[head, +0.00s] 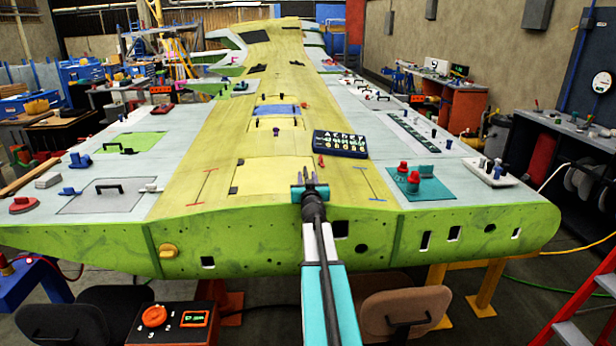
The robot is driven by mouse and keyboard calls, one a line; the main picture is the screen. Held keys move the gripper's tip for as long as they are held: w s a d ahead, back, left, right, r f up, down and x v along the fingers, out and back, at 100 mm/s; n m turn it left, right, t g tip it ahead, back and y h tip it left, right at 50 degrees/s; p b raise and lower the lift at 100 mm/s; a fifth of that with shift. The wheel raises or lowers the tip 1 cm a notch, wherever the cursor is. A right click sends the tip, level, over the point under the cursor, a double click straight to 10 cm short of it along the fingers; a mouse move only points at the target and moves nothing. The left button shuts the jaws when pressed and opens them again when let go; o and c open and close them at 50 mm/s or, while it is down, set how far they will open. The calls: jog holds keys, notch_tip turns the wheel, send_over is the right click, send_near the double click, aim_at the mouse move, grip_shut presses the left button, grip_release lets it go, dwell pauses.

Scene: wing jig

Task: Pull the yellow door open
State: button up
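A pale yellow door panel (270,178) lies flush in the yellow middle strip of the wing, near its front edge, in the head view. Small dark fittings sit at its left edge. It looks closed. My gripper (309,180) is over the panel's right edge, with its fingers pointing away from me. It hides that part of the panel, including any handle there. The fingers are too small to tell whether they are apart or hold anything. I cannot tell whether they touch the panel.
A dark lettered board (340,144) lies behind and right of my gripper. A teal plate with red knobs (420,183) is to the right. A grey panel with a black handle (106,196) is to the left. Another smaller yellow panel (288,124) lies farther back.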

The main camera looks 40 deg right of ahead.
jog(key=shift+w+d, duration=0.4)
jog(key=shift+w, duration=0.05)
grip_shut()
jog(key=shift+d+r, duration=0.1)
jog(key=shift+d, duration=0.15)
jog(key=shift+a, duration=0.15)
jog(key=shift+d, duration=0.2)
